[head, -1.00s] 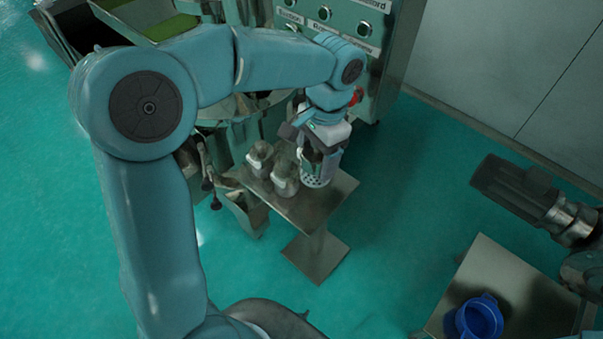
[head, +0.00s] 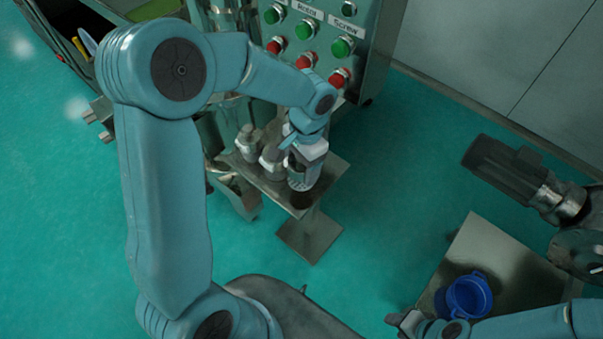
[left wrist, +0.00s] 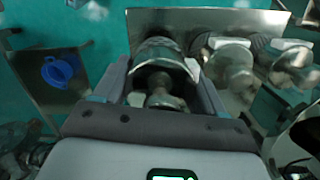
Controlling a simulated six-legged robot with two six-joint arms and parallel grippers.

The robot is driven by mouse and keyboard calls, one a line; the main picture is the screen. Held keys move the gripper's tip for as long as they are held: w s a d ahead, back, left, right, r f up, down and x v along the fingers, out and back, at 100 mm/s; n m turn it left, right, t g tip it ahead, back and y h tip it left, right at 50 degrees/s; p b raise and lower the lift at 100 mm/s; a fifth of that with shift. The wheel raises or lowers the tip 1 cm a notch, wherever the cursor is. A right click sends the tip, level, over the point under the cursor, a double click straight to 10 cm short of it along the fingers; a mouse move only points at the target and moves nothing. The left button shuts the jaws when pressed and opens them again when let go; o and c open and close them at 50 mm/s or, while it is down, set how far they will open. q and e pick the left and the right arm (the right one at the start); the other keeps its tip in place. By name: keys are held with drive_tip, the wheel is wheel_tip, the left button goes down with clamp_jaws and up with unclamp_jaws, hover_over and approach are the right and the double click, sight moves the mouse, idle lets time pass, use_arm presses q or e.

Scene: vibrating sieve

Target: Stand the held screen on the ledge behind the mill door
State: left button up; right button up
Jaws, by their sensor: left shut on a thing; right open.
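My left gripper (head: 307,158) is shut on a grey cylindrical screen (head: 302,180) with a perforated lower rim. The screen is upright at a small steel stand (head: 323,180); I cannot tell whether it touches the top. In the left wrist view the screen (left wrist: 160,52) sits between the two fingers, its open end towards the camera. Two similar grey pieces with white tabs stand beside it, one nearer (head: 272,158) and one further left (head: 248,142). My right gripper (head: 405,320) is open at the bottom edge, partly cut off. I cannot pick out the mill door or its ledge.
A control panel (head: 320,40) with green and red buttons rises behind the stand. A steel table (head: 510,255) with a blue cup (head: 469,296) is at the right. A dark motor (head: 515,172) juts in above it. Open green floor lies between stand and table.

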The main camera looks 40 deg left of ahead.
sight(302, 177)
use_arm(q)
wheel_tip(302, 177, down, 5)
drive_tip(key=shift+w+r, duration=0.1)
drive_tip(key=shift+d, duration=0.1)
drive_tip(key=o, duration=0.9)
drive_tip(key=shift+f, duration=0.2)
drive_tip(key=shift+o, duration=0.7)
drive_tip(key=shift+r, duration=0.1)
drive_tip(key=shift+r, duration=0.1)
